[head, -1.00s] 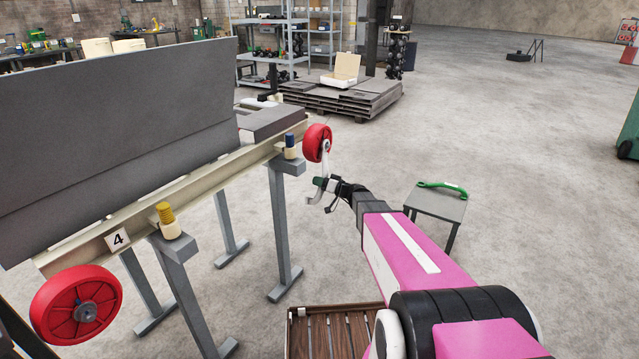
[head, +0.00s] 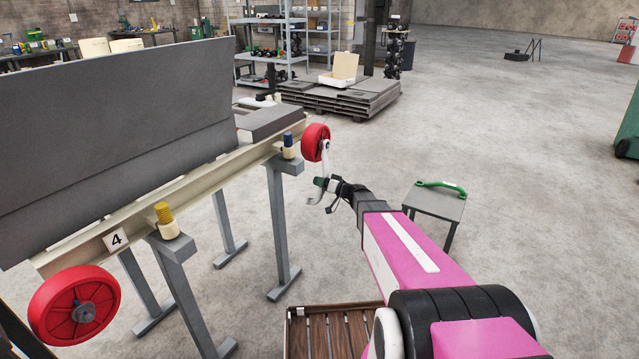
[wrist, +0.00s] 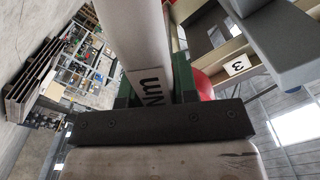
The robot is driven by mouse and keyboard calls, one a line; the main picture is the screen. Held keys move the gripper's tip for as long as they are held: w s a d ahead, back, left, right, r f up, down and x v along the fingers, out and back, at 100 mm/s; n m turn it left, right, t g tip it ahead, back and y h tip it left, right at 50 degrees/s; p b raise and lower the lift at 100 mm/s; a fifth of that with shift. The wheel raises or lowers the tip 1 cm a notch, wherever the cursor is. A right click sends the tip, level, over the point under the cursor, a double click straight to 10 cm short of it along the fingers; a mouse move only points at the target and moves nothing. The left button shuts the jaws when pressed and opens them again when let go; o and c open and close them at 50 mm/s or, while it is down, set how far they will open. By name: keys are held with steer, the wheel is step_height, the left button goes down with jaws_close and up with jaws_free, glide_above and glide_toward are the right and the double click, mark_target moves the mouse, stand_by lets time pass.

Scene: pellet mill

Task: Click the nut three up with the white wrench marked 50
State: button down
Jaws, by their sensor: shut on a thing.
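I cannot tell whether the wrench is on that wheel's nut, which is hidden. In the wrist view the white wrench (wrist: 137,35) runs up from between the green-and-dark jaws, with "Nm" printed on it; no 50 is readable. A second red wheel (head: 50,309) at the near left shows a grey nut (head: 84,312) at its hub, beside a plate marked 4 (head: 116,239). The wrist view shows a plate marked 3 (wrist: 237,65).
A cream beam (head: 200,180) on grey legs carries a large grey panel (head: 110,140) on the left. A green-handled tool (head: 441,186) lies on a small grey stand (head: 432,205) to the right. A slatted wooden tray (head: 333,310) is below. The floor at right is open.

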steer(key=shift+v, duration=1.45)
stand_by(1.6)
steer(key=shift+v, duration=1.4)
steer(key=shift+r, duration=0.1)
